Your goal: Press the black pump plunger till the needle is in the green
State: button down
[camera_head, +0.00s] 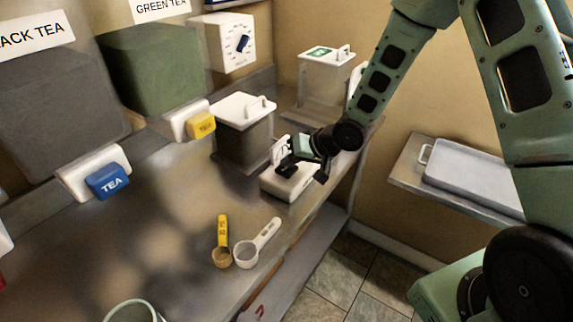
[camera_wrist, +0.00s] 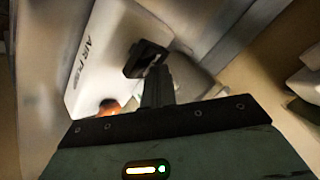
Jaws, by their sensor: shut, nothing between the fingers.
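The white pump unit (camera_head: 287,188) stands at the right end of the steel counter, with an upright white gauge (camera_head: 279,149) at its back. In the wrist view, the pump's white top (camera_wrist: 100,50) carries black lettering that starts with "AIR P". My gripper (camera_head: 287,168) is shut and empty, low over the pump's top. In the wrist view my gripper (camera_wrist: 148,60) points down at that top. The black plunger cannot be told apart from my dark fingers, so contact is unclear. The needle and green zone cannot be read in either view.
A lidded container (camera_head: 242,140) stands just left of the pump, another (camera_head: 322,80) behind. Tea dispensers with blue (camera_head: 107,181) and yellow (camera_head: 201,125) taps line the wall. Measuring scoops (camera_head: 245,253) lie in front. A tray (camera_head: 475,185) sits on a shelf at right.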

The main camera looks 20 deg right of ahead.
aim_at(290, 169)
jog(key=shift+f+b, duration=0.5)
jog(key=shift+f, duration=0.35)
dwell(0.5)
dwell(0.3)
jog(key=shift+r+p, duration=1.95)
jog(key=shift+r, duration=0.05)
jog(key=shift+r, duration=0.15)
notch_tip(290, 169, up, 5)
jog(key=p, duration=0.4)
jog(key=shift+p, duration=0.4)
